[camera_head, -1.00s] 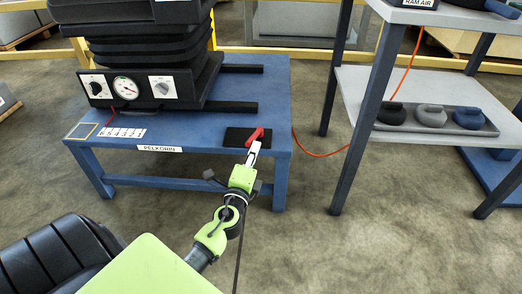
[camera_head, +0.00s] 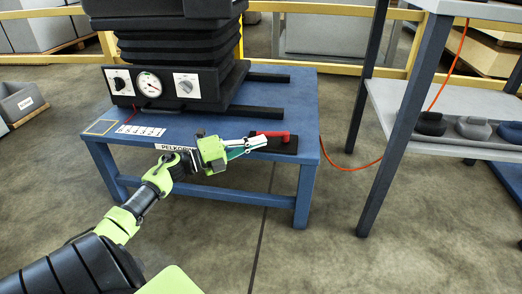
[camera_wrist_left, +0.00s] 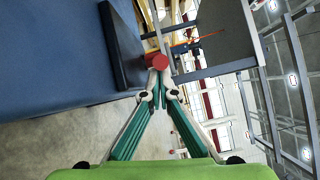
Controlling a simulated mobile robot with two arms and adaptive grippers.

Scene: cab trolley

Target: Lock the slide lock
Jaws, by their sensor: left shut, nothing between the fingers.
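The slide lock is a black plate (camera_head: 285,149) with a red handle (camera_head: 274,134), at the front right corner of the blue table. The handle lies roughly along the table's front edge, its free end pointing left. My left gripper (camera_head: 264,142) comes in from the left, shut and empty, with its tips at or just in front of the handle's free end; I cannot tell if they touch. In the left wrist view the red handle end (camera_wrist_left: 157,62) is right beyond the closed fingertips (camera_wrist_left: 160,84), beside the black plate (camera_wrist_left: 122,45). My right gripper is not in view.
The blue table (camera_head: 222,120) carries a black bellows machine with a gauge (camera_head: 149,83) and dials. A grey shelf trolley (camera_head: 400,110) with several rounded weights stands at the right, a gap between it and the table. An orange hose (camera_head: 350,168) hangs there.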

